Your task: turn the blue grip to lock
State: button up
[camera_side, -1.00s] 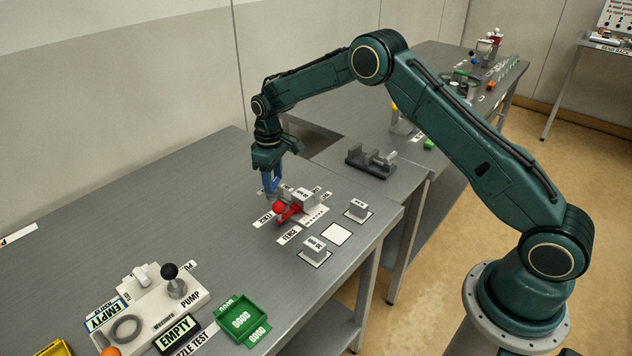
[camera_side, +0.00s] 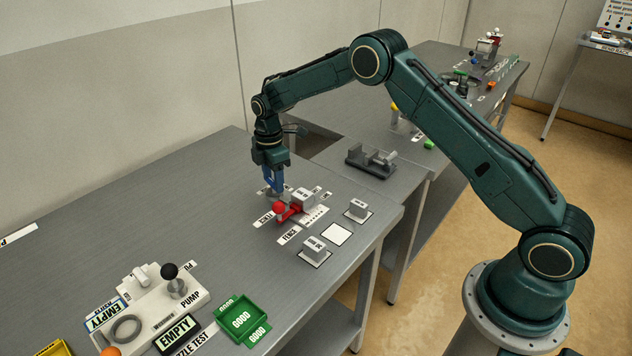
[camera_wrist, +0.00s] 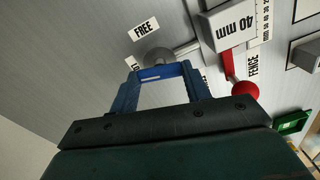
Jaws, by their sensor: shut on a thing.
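The blue grip (camera_wrist: 163,72) shows in the wrist view as a short bar between the tips of my gripper (camera_wrist: 160,78), beside a round grey hub (camera_wrist: 158,55). My gripper is shut on it, with a finger at each end of the bar. A FREE label (camera_wrist: 144,27) lies above the hub in that view. A label starting "LO" (camera_wrist: 134,63) is partly hidden by the left finger. In the side view my gripper (camera_side: 273,188) points down at the back of the fence fixture, and its fingers hide the grip.
A grey 40 mm block (camera_wrist: 228,27) and a red ball-ended lever (camera_side: 281,208) stand close beside my gripper. More grey blocks (camera_side: 358,208) (camera_side: 314,247) stand to the right. A pump station (camera_side: 150,300) and green GOOD tray (camera_side: 242,318) are nearer the front.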

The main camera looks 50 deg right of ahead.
aim_at(273, 181)
jog(key=shift+r+n, duration=0.1)
jog(key=shift+n, duration=1.3)
jog(key=shift+o, duration=0.2)
jog(key=o, duration=1)
jog(key=shift+c, duration=0.2)
notch_tip(273, 181, up, 14)
